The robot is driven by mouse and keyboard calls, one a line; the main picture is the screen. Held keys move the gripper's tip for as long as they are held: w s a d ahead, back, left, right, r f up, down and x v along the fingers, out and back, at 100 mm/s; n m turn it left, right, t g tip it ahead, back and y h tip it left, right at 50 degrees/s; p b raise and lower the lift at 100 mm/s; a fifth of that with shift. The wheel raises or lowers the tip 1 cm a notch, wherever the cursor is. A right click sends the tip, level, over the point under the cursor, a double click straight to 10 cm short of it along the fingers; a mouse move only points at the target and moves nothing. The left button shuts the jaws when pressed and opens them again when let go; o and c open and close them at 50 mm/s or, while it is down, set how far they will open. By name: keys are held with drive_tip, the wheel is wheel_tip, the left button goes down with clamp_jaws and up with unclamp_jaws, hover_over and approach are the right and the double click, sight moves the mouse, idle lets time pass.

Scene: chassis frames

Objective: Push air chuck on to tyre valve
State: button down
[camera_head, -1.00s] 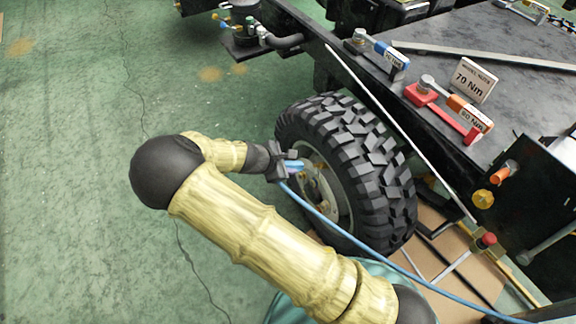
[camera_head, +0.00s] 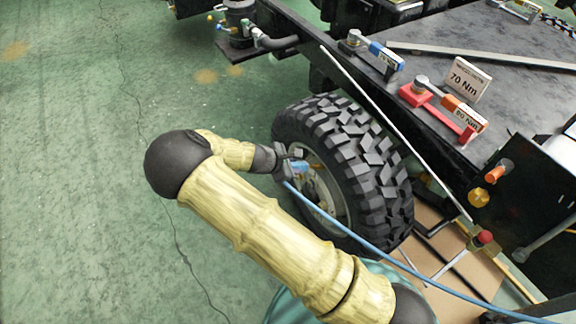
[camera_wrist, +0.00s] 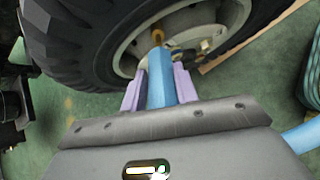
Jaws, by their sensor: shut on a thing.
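My gripper (camera_head: 297,163) is at the outer face of the wheel, with purple fingers in the wrist view (camera_wrist: 159,88). It is shut on the blue air chuck (camera_wrist: 160,86), whose blue hose (camera_head: 345,230) trails to the lower right. The black knobbly tyre (camera_head: 350,150) stands upright on a pale rim (camera_wrist: 125,45). In the wrist view a brass-coloured piece (camera_wrist: 157,37) lies straight beyond the chuck's front end, in front of the rim. I cannot tell whether it is the valve or the chuck's tip, nor whether chuck and valve touch.
A black chassis deck (camera_head: 460,45) lies right of and above the wheel, carrying a red torque wrench stand (camera_head: 437,110) and a 70 Nm sign (camera_head: 466,78). A thin pale rod (camera_head: 390,125) slants past the tyre. The green floor (camera_head: 80,180) at left is clear.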

sight(305, 165)
drive_tip(key=shift+x, duration=0.95)
drive_tip(key=shift+w+d+r, duration=0.15)
drive_tip(key=shift+d+r, duration=0.1)
drive_tip(key=shift+d, duration=0.05)
drive_tip(key=shift+s, duration=0.3)
drive_tip(key=shift+w+p, duration=0.25)
drive_tip(key=shift+p, duration=0.4)
idle(0.6)
drive_tip(key=shift+d+b+x, duration=0.25)
drive_tip(key=shift+b+x, duration=0.2)
drive_tip(key=shift+x, duration=1.25)
idle(0.5)
drive_tip(key=c, duration=1)
unclamp_jaws()
drive_tip(key=shift+r, duration=0.15)
